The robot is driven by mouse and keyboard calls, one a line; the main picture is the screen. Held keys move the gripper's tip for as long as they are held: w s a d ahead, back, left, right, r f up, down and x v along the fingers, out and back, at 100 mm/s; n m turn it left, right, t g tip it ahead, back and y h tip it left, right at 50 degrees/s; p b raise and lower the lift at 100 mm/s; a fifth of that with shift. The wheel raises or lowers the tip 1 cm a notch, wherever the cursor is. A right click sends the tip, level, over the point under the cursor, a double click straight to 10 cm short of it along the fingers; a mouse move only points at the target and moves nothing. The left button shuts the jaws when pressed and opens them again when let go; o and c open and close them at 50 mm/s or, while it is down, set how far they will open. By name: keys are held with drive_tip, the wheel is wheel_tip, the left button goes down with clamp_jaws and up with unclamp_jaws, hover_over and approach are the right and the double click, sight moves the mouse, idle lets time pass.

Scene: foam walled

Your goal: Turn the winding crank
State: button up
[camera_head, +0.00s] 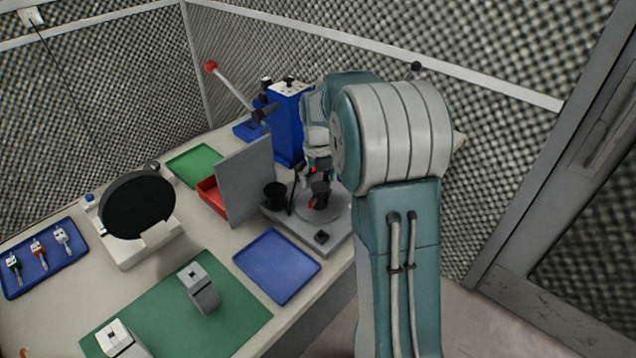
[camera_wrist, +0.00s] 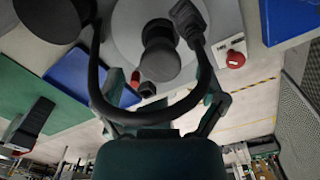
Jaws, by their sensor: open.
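A grey base plate (camera_head: 338,242) carries a pale round disc (camera_head: 338,211) with a black spool-shaped knob (camera_head: 320,194), the likeliest winding crank part; I cannot make out a clear crank arm. The knob also shows at the top middle of the wrist view (camera_wrist: 160,52). My gripper (camera_head: 314,176) points down just above the disc, partly hidden by my arm. In the wrist view my gripper (camera_wrist: 160,92) is open, its fingers spread below the knob with nothing visibly held between them. A black cable-like loop (camera_wrist: 148,117) crosses in front of the fingers.
A grey upright panel (camera_head: 245,178) and black cup-shaped part (camera_head: 275,195) stand left of the disc. Behind is a blue press (camera_head: 287,122) with a red-balled lever (camera_head: 232,90). A red button (camera_wrist: 235,59) sits beside the disc. A blue tray (camera_head: 277,265) lies in front.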

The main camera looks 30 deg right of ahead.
sight(319, 185)
wheel_tip(319, 185, up, 11)
drive_tip(key=shift+f, duration=0.15)
idle(0.4)
wheel_tip(319, 185, down, 12)
drive_tip(key=m, duration=3.6)
drive_tip(key=shift+s, duration=0.1)
